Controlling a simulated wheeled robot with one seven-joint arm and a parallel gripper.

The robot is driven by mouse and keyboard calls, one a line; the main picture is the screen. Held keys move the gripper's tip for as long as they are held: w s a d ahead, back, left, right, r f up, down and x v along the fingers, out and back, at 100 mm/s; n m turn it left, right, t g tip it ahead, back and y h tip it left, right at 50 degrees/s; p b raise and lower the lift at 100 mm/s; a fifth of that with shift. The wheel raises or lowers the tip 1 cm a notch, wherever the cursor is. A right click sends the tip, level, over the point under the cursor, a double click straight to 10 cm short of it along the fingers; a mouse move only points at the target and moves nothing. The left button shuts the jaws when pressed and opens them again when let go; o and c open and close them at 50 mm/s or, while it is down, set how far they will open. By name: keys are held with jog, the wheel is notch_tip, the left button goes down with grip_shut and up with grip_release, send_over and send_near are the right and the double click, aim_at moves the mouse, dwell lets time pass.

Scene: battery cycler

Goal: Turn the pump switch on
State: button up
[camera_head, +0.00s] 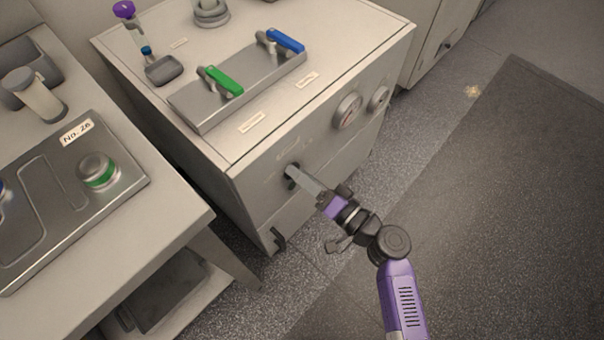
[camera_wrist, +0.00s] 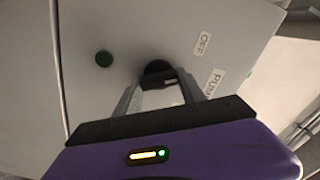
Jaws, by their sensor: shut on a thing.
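The pump switch (camera_head: 290,169) is a dark knob on the front panel of the white cabinet, low on its left part. In the wrist view the black knob (camera_wrist: 157,68) sits between my two grey fingers, beside labels reading OFF (camera_wrist: 203,43) and PUMP (camera_wrist: 214,83). My gripper (camera_head: 299,179) reaches the panel from the front right and is shut on the knob; its fingers also show in the wrist view (camera_wrist: 160,92). The fingers partly hide the knob. A dark green round lamp or button (camera_wrist: 104,58) is on the panel left of the knob.
Two gauges (camera_head: 348,110) are on the panel to the right. Green (camera_head: 224,81) and blue (camera_head: 285,41) lever handles stand on a metal plate on top. A bench with a metal tray (camera_head: 125,188) is at the left. The floor at right is clear.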

jog(key=shift+m, duration=0.3)
jog(key=m, duration=0.5)
jog(key=shift+f, duration=0.15)
jog(key=m+p, duration=0.1)
jog(key=m, duration=0.5)
jog(key=shift+f, duration=0.2)
jog(key=shift+m, duration=0.3)
jog(key=o, duration=1.4)
jog(key=shift+c, duration=0.2)
jog(key=shift+d, duration=0.15)
